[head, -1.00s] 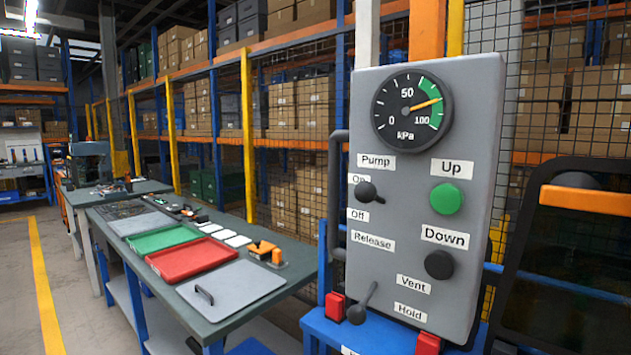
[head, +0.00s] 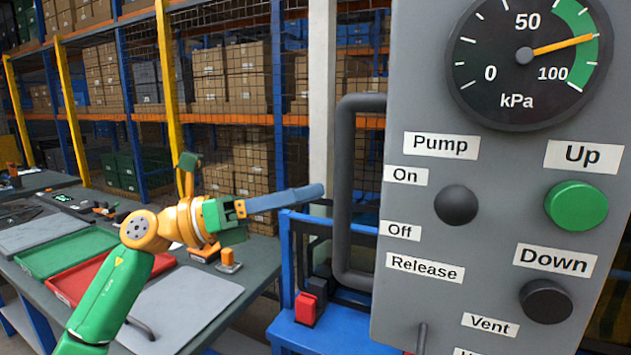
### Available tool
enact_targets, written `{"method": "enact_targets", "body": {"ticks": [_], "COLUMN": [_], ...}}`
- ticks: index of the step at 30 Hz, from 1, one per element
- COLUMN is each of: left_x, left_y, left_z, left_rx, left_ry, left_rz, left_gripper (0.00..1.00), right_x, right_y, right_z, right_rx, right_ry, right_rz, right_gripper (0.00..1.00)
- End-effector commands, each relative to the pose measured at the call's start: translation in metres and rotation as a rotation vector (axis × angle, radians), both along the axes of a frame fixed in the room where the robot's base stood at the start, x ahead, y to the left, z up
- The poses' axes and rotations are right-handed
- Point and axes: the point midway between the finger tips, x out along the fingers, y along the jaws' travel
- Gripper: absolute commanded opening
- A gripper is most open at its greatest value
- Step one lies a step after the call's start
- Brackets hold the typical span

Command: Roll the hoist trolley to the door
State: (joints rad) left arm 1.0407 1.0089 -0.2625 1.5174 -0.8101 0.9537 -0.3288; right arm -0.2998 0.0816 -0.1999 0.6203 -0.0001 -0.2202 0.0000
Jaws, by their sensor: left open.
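The hoist trolley shows as a grey control panel (head: 400,300) on a blue frame (head: 335,330). A dark grey bar handle (head: 345,190) stands upright along the panel's left side. The panel carries a gauge (head: 528,60) with its needle in the green band, a black pump knob (head: 457,205), a green Up button (head: 576,206) and a black Down button (head: 546,301). My left gripper (head: 318,192) is open and empty, its blue-grey fingers seen edge-on. My right gripper and the door are out of view.
A workbench (head: 250,262) stands at the left with a green tray (head: 65,252), a red tray (head: 75,280) and a grey plate (head: 190,305). A red block (head: 306,309) sits on the trolley's blue frame. Mesh and shelves of boxes (head: 250,165) stand behind.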

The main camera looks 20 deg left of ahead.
Motion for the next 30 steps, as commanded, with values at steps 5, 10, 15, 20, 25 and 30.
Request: {"method": "enact_targets", "body": {"ticks": [5,10,15,20,25,30], "left_x": [-0.027,-0.047,-0.048,-0.031,-0.019,-0.017], "left_y": [-0.004,-0.005,-0.015,-0.044,-0.063,-0.066], "left_z": [0.014,0.021,0.025,0.027,0.025,0.022], "left_rx": [0.178,0.334,0.397,0.395,0.393,0.392], "left_ry": [-0.122,-0.217,-0.250,-0.249,-0.248,-0.249], "left_rz": [0.015,0.041,0.052,0.050,0.051,0.054], "left_gripper": [0.57,0.57,0.57,0.57,0.57,0.57], "right_x": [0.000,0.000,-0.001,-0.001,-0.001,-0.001], "right_y": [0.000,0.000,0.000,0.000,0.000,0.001], "right_z": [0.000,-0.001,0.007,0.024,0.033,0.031], "right_rx": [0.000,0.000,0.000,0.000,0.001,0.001], "right_ry": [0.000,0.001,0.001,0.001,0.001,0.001], "right_rz": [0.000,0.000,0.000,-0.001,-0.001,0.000], "right_gripper": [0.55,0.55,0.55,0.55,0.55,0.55]}}
